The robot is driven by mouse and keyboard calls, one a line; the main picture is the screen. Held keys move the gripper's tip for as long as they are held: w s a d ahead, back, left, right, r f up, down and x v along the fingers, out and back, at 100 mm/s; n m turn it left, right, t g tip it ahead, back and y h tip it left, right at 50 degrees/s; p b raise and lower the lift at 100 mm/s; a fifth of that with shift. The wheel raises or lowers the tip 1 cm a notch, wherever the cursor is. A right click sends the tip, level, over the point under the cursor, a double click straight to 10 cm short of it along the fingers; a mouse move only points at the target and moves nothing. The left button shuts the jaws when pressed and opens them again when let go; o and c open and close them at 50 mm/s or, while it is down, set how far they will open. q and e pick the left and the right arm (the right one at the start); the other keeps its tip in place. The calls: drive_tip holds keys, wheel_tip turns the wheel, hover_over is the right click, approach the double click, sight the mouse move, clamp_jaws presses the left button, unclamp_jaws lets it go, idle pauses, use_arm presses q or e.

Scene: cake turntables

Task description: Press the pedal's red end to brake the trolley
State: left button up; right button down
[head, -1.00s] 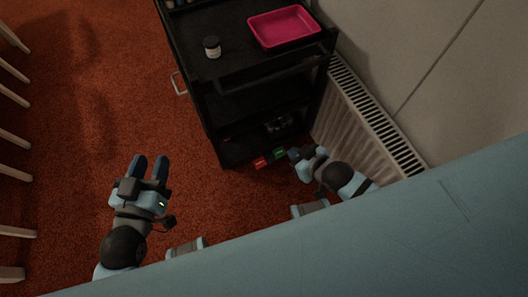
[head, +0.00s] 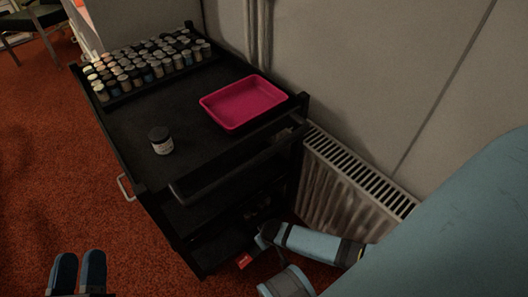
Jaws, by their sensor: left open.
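The black trolley (head: 140,128) stands at centre against the wall. The pedal's red end (head: 244,261) shows low at the trolley's near bottom edge. The pedal's green end is not visible now; my right arm covers the area beside the red end. My right arm reaches in from the right, and its far end (head: 264,238) is close above and right of the red end. Whether they touch, and how its fingers stand, I cannot tell. My left gripper (head: 77,273) is open and empty over the carpet at lower left, well apart from the trolley.
A radiator (head: 350,185) stands right of the trolley. Red carpet (head: 50,170) is clear at left.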

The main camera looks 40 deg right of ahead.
use_arm(q)
drive_tip(key=shift+f, duration=0.1)
use_arm(e)
drive_tip(key=b, duration=0.6)
hover_over(254, 251)
drive_tip(key=s+d, duration=0.1)
drive_tip(key=d, duration=0.3)
wheel_tip(254, 251, down, 10)
drive_tip(key=shift+s+r, duration=0.1)
drive_tip(key=shift+s, duration=0.05)
drive_tip(key=f+b, duration=0.2)
drive_tip(key=shift+d+f, duration=0.25)
drive_tip(key=shift+f, duration=0.05)
drive_tip(key=shift+d+f+b, duration=0.15)
drive_tip(key=shift+f+b, duration=0.25)
drive_tip(key=shift+f, duration=0.15)
use_arm(q)
wheel_tip(254, 251, down, 9)
drive_tip(key=w+m+g, duration=0.1)
drive_tip(key=m+g, duration=0.1)
drive_tip(key=shift+w+g, duration=0.3)
